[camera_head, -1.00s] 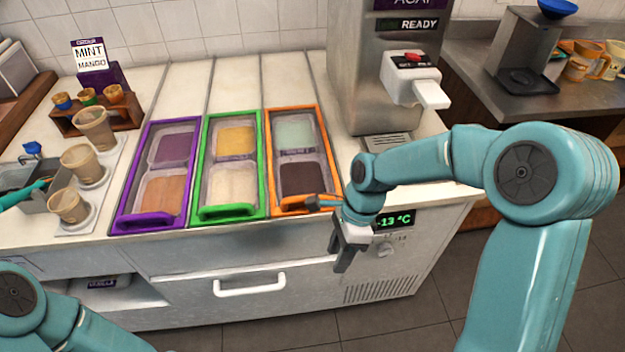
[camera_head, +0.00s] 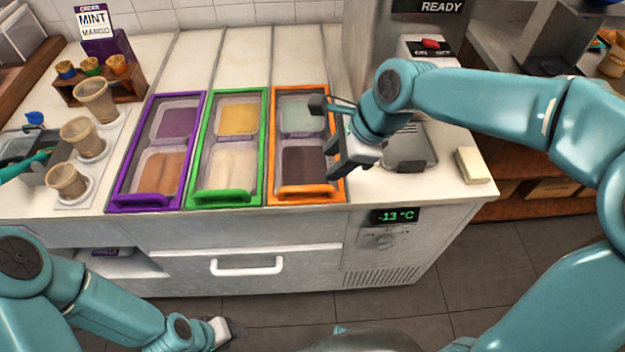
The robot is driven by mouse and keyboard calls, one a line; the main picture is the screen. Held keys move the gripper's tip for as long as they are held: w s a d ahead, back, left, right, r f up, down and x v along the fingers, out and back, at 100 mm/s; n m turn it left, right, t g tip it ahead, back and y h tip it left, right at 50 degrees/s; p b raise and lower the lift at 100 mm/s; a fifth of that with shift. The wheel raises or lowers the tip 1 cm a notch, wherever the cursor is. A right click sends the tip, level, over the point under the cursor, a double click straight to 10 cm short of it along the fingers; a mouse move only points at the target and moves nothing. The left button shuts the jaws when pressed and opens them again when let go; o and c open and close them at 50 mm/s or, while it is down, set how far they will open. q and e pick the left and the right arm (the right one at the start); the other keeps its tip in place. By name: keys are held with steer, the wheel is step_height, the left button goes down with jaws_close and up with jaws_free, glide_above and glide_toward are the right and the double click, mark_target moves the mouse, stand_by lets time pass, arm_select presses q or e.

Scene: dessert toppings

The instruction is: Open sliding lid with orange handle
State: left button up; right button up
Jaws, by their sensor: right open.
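The orange-framed sliding lid (camera_head: 271,150) is the rightmost of three lids in the counter. Its orange handle (camera_head: 305,193) runs along the front end. The lid looks closed, with a pale green tub and a dark brown tub showing through its clear panel. My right gripper (camera_head: 332,158) is open and empty, above the right edge of the orange lid, behind and to the right of the handle. It appears apart from the handle. My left gripper (camera_head: 222,333) is low at the bottom, in front of the counter; its fingers are hard to make out.
Green (camera_head: 225,196) and purple (camera_head: 145,200) lids lie to the left. Cups (camera_head: 80,137) stand further left. The dispenser (camera_head: 430,47) stands behind my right arm. A pale block (camera_head: 472,165) lies at the counter's right end. The counter behind the lids is clear.

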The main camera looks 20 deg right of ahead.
mark_target(307, 187)
steer(key=x, duration=1.1)
steer(key=shift+w+a, duration=0.15)
steer(key=shift+a, duration=0.05)
steer(key=shift+d+f, duration=0.1)
steer(key=shift+f, duration=0.1)
jaws_close()
